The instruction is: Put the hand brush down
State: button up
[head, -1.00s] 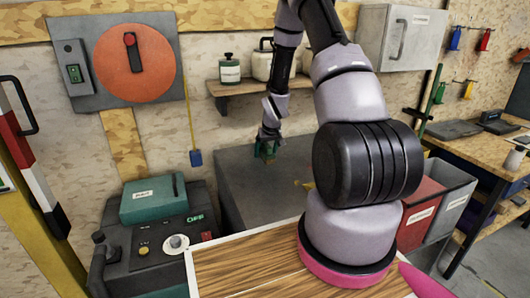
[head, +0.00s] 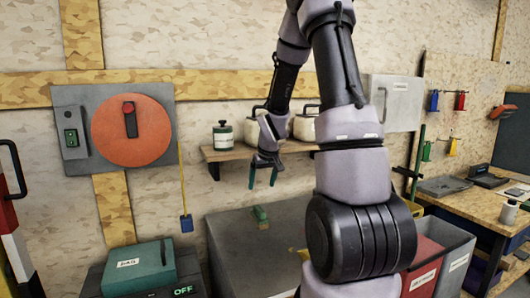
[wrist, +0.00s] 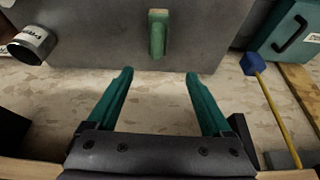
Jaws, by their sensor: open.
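The hand brush (head: 260,214) has a green handle and lies on top of the grey metal cabinet (head: 233,250), near its back edge. In the wrist view the brush (wrist: 158,38) sits on the grey surface, ahead of the fingers and apart from them. My gripper (head: 263,182) hangs above the cabinet with its two green fingers spread and nothing between them. The wrist view also shows the open fingers (wrist: 160,85). The bristles are mostly hidden or too small to make out.
A yellow cord with a blue end (head: 186,223) hangs at left. Red and grey bins (head: 453,264) stand at right. Much of the cabinet top is bare.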

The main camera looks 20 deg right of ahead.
jog(key=s+a+r+m+t, duration=0.1)
jog(key=s+a+r, duration=0.1)
jog(key=s+r, duration=0.45)
jog(key=s+a+r+m, duration=0.1)
jog(key=s+a+r, duration=0.15)
jog(key=r, duration=0.65)
jog(key=s+a+r+y, duration=0.1)
jog(key=s+r, duration=0.3)
jog(key=s, duration=0.4)
jog(key=s+a+r+m+t+y, duration=0.1)
jog(key=s+a+r, duration=0.2)
jog(key=s+r, duration=0.2)
jog(key=s, duration=0.3)
jog(key=shift+s+a+r+m, duration=0.2)
jog(key=shift+s+a+m, duration=0.1)
jog(key=shift+s+a, duration=0.1)
jog(key=shift+w, duration=0.1)
